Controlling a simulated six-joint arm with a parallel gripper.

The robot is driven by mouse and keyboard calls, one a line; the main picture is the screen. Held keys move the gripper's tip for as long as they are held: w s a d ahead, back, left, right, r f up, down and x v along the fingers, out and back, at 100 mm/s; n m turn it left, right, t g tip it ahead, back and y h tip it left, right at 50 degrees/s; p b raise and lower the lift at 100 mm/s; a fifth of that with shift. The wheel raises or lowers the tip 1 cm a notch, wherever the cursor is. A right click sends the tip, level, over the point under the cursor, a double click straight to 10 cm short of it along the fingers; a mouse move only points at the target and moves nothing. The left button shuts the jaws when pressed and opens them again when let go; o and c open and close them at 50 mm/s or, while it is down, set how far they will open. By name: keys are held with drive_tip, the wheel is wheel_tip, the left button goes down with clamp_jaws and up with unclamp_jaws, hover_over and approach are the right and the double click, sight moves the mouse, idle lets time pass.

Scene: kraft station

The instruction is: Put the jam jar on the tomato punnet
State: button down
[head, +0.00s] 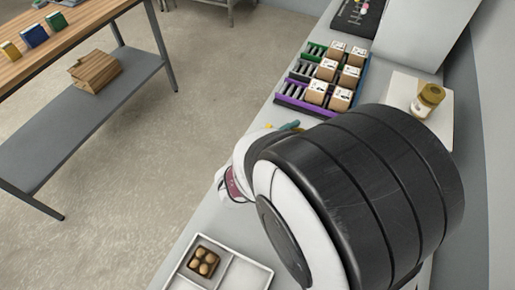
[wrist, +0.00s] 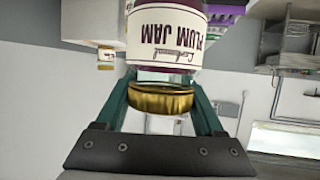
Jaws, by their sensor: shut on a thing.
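The jam jar (wrist: 165,35) shows in the wrist view with dark plum contents, a white label reading "Plum Jam" and a gold lid (wrist: 160,99). My gripper (wrist: 161,82) has its teal fingers shut on the jar at the lid end. In the head view my arm hides most of the gripper; a dark red patch (head: 234,187), probably the jar, shows at the arm's left edge. I cannot pick out a tomato punnet for certain. A small brown box (head: 204,262) with several round brown items sits in the white divided tray (head: 241,272).
Small cartons (head: 326,70) stand in coloured racks (head: 300,98) on the bench. A gold-lidded jar (head: 428,98) stands on a pale board (head: 402,88) at right. A wooden-topped table (head: 75,40) with boxes stands at left. My arm covers the middle of the bench.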

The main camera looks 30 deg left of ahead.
drive_tip(key=shift+s+a+f, duration=0.3)
drive_tip(key=shift+a+f, duration=1.5)
drive_tip(key=shift+a, duration=0.05)
drive_tip(key=shift+s+a+f, duration=0.35)
drive_tip(key=shift+a+f, duration=1.45)
drive_tip(key=shift+s+a+f, duration=0.3)
drive_tip(key=shift+a+f, duration=1.5)
drive_tip(key=shift+a, duration=0.05)
